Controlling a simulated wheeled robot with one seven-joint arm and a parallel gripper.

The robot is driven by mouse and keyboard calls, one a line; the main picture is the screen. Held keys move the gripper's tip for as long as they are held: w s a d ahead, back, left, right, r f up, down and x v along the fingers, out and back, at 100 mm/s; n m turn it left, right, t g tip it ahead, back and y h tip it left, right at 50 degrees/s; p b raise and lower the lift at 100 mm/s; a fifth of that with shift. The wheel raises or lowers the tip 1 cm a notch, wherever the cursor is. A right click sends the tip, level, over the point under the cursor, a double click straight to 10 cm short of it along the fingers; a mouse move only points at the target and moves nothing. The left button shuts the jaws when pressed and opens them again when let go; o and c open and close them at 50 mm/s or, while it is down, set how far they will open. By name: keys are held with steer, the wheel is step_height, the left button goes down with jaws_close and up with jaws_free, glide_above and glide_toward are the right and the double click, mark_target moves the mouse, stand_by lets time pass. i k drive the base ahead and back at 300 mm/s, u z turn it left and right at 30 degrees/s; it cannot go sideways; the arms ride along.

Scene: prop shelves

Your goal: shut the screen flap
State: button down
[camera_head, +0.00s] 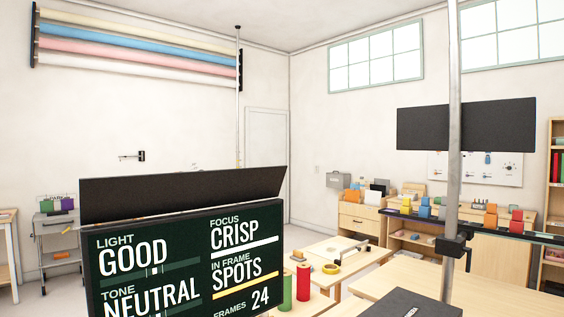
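The screen (190,262) stands close in the lower left, a dark panel with white lettering such as GOOD, CRISP, NEUTRAL and SPOTS. A long dark flap (185,190) runs along its top edge. The flap stands up and tilts, so it does not lie over the screen's face. Its hinge line shows as a pale strip at the left. The screen's lower part is cut off by the picture's bottom edge. My gripper is not in view.
A metal pole (453,130) with a black clamp (455,245) rises at the right, near a dark hanging panel (466,124). Red and green rolls (304,281) stand beside the screen. A low wooden table (335,262) stands behind. Shelves line the right wall.

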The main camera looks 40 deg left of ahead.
mark_target(108, 199)
steer(key=i, duration=1)
steer(key=u, duration=3)
